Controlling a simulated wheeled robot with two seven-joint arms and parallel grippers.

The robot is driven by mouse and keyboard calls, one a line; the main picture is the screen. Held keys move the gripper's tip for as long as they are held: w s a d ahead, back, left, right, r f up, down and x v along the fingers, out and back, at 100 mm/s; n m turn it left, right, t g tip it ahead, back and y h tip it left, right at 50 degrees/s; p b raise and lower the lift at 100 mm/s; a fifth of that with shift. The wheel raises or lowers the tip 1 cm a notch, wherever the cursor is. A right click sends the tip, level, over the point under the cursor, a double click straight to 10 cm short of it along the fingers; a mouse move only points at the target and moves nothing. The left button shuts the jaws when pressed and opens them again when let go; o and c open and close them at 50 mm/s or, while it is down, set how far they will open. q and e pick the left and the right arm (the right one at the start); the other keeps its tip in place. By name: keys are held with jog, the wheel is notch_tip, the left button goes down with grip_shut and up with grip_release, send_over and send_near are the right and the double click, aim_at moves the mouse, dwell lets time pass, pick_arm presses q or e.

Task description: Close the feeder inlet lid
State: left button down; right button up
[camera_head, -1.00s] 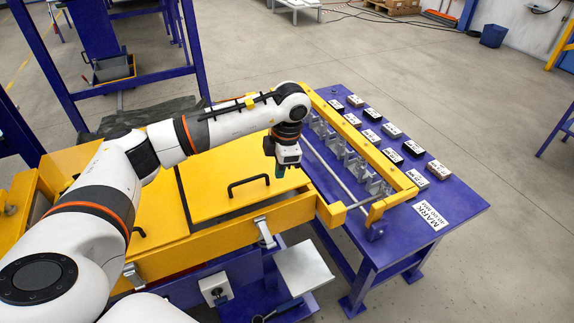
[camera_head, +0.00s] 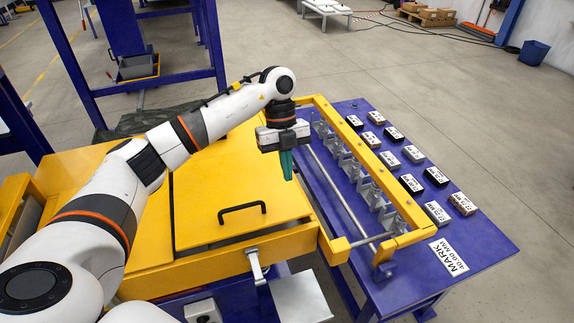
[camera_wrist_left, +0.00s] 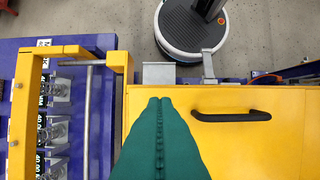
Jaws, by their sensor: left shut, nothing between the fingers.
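A yellow lid panel (camera_head: 205,195) with a black bar handle (camera_head: 242,208) lies flat or nearly flat on the yellow housing. A thin dark gap shows along its front edge; I cannot tell whether it is fully seated. The handle also shows in the left wrist view (camera_wrist_left: 232,116). My left gripper (camera_head: 289,179) points down with its green fingers together and empty, near the lid's right edge, right of and beyond the handle. In the left wrist view its fingertips (camera_wrist_left: 160,101) are left of the handle, apart from it. My right gripper is not in view.
A latch (camera_head: 256,266) hangs on the housing's front. A yellow rail frame (camera_head: 372,165) with metal clamps stands right of the lid on a blue table (camera_head: 462,233), which carries several labelled blocks (camera_head: 437,212). Open floor lies beyond the table.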

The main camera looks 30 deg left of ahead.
pick_arm(q)
send_near(292, 218)
jog(key=x, duration=0.5)
jog(key=shift+s+d, duration=0.1)
jog(key=shift+d, duration=0.05)
jog(key=shift+f, duration=0.55)
